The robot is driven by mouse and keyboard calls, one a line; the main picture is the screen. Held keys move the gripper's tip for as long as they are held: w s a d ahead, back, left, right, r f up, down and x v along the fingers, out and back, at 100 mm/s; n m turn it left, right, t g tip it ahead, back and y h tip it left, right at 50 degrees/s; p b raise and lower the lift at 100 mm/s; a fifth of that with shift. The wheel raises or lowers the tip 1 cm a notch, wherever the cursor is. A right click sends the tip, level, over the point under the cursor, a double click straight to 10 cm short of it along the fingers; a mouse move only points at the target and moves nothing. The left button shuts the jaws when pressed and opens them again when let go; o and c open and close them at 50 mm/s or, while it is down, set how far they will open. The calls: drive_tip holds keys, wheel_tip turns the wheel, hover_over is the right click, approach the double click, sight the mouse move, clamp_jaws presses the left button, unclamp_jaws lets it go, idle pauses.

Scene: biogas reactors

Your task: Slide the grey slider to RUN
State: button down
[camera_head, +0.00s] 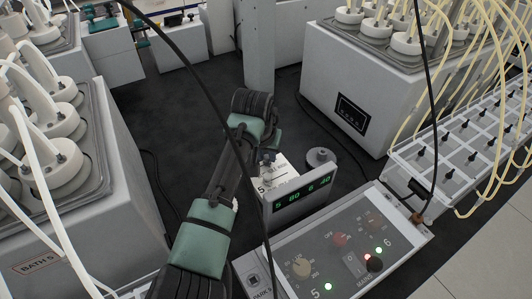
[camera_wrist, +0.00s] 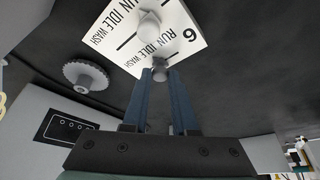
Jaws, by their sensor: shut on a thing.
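A white panel carries printed RUN, IDLE and WASH labels and numbers. In the wrist view the panel (camera_wrist: 172,42) is seen at a steep tilt, with two rows of labels and a 6. One round grey knob (camera_wrist: 148,25) stands on it, apart from my fingers. My gripper (camera_wrist: 160,76) has its two blue fingers closed in on a second small grey knob (camera_wrist: 159,68) at the panel's near edge. The head view shows the panel's top (camera_head: 264,184) with a 5, and my gripper (camera_head: 268,158) above it. Which label the held knob is at cannot be told.
A green-digit display (camera_head: 302,194) fronts the panel. A grey round knob-like part (camera_head: 321,157) stands behind it. A control box (camera_head: 335,250) with knobs and lamps lies nearer. Bath tanks (camera_head: 375,85) flank both sides. Black cables hang across the view.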

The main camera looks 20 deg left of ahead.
idle(0.3)
drive_tip(key=shift+s+a+r+p, duration=0.2)
drive_tip(key=shift+s+a+p, duration=0.65)
drive_tip(key=shift+s+p, duration=0.3)
drive_tip(key=shift+s+a, duration=0.15)
drive_tip(key=shift+a+f, duration=0.1)
drive_tip(key=shift+f, duration=0.15)
drive_tip(key=c, duration=0.7)
unclamp_jaws()
drive_tip(key=shift+s, duration=0.1)
drive_tip(key=shift+r, duration=0.15)
drive_tip(key=v, duration=1.2)
drive_tip(key=shift+s+r, duration=0.15)
drive_tip(key=shift+r, duration=0.2)
